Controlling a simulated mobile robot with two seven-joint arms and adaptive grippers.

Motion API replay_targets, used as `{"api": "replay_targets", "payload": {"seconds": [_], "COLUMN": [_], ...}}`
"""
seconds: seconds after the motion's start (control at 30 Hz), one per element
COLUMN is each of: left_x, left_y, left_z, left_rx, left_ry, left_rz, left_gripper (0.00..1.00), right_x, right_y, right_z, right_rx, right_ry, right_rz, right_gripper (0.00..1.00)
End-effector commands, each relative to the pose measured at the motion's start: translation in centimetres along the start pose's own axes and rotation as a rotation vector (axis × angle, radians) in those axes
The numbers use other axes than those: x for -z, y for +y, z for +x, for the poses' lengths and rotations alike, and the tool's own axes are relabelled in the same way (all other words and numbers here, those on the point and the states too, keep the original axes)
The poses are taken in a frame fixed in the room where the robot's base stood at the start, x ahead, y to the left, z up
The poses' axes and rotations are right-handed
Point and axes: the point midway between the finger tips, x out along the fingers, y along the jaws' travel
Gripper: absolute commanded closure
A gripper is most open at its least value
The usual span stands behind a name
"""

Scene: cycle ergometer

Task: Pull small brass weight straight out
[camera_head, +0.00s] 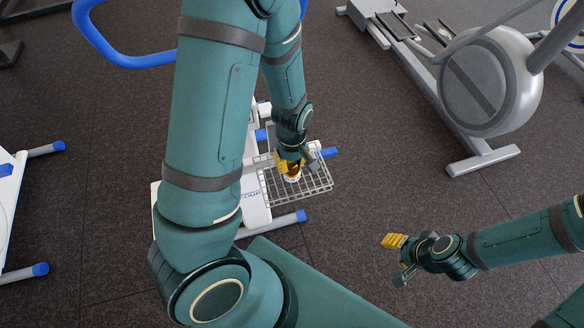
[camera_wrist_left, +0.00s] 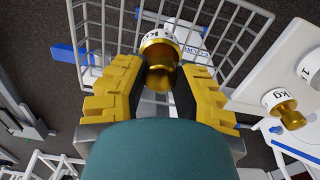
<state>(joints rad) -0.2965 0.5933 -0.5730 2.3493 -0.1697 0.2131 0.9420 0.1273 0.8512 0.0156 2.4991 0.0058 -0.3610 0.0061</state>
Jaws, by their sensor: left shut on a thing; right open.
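The small brass weight (camera_wrist_left: 160,62) has a white band printed with "kg" and sits between the yellow fingers of my left gripper (camera_wrist_left: 160,92), which is shut on it. In the head view my left gripper (camera_head: 290,165) is at the wire basket (camera_head: 318,187), with the weight (camera_head: 293,178) mostly hidden under the fingers. In the left wrist view the weight overlaps the basket's wire grid (camera_wrist_left: 105,22); I cannot tell whether it touches the wires. My right gripper (camera_head: 394,257) is open and empty, above the floor at the right.
A second brass weight (camera_wrist_left: 288,112) with a white band is beside a white panel at the right of the left wrist view. The basket is by the white ergometer frame (camera_head: 256,205) with blue-capped feet. A grey exercise machine (camera_head: 490,85) stands at the upper right. Dark floor between is clear.

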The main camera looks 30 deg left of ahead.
Motion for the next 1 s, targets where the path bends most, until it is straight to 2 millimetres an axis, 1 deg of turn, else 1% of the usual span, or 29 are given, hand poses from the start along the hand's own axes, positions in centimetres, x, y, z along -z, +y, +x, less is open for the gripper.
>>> {"api": "replay_targets", "payload": {"seconds": [0.5, 1.0], "left_x": [0.0, 0.0], "left_y": [0.0, 0.0], "left_z": [-0.2, -3.2], "left_rx": [0.001, 0.0], "left_ry": [0.0, 0.0], "left_rz": [0.0, -0.001], "left_gripper": [1.0, 1.0], "right_x": [0.0, 0.3], "right_y": [-0.1, -1.1], "right_z": [-0.2, -2.8], "right_rx": [0.0, 0.0], "right_ry": [0.0, 0.0], "right_rz": [0.0, 0.0], "right_gripper": [0.53, 0.53]}}
